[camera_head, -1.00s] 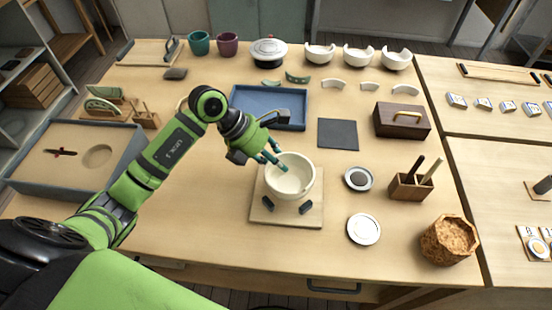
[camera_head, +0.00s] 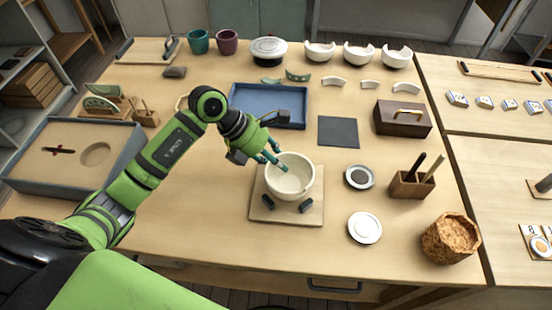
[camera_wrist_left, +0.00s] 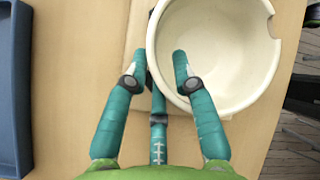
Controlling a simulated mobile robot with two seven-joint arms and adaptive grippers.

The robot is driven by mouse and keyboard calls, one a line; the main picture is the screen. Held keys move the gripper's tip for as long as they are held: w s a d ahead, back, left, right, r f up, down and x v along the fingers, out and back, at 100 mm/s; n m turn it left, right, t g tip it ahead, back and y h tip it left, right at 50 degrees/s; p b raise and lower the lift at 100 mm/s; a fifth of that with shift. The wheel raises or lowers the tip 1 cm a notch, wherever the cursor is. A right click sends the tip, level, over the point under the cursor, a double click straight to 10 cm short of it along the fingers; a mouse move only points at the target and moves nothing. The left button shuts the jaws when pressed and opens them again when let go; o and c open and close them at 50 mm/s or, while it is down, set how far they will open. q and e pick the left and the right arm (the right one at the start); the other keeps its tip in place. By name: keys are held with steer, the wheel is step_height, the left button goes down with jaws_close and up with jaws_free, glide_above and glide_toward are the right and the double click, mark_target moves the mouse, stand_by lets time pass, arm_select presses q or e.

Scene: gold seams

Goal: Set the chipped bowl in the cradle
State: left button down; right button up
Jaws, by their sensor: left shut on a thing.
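The chipped bowl (camera_head: 290,180) is cream white and upright, with a notch in its rim at the upper right of the left wrist view (camera_wrist_left: 235,85). It is over the cradle (camera_head: 287,217), a square wooden board with dark pads. Two pads show in front of the bowl; I cannot tell if the bowl rests on them. My left gripper (camera_head: 271,156) is shut on the bowl's rim at its far left side. In the left wrist view one finger of the gripper (camera_wrist_left: 158,80) reaches inside the bowl and the others are outside. My right gripper is not in view.
A blue tray (camera_head: 269,123) lies behind the bowl, with a dark mat (camera_head: 338,132) to its right. A round dark-centred dish (camera_head: 359,177) and a white disc (camera_head: 364,228) lie right of the cradle. A cork-like pot (camera_head: 450,240) stands at the front right.

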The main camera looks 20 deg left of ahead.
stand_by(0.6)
arm_select(q)
steer(key=shift+r+p, duration=1.55)
steer(key=shift+r, duration=0.75)
steer(key=shift+f, duration=0.15)
steer(key=shift+f+b, duration=1.15)
steer(key=shift+f+b, duration=0.5)
steer(key=shift+b, duration=0.3)
stand_by(0.3)
steer(key=shift+f+b, duration=0.5)
steer(key=shift+f, duration=0.1)
stand_by(0.7)
steer(key=c, duration=0.9)
jaws_free()
steer(key=shift+c, duration=0.2)
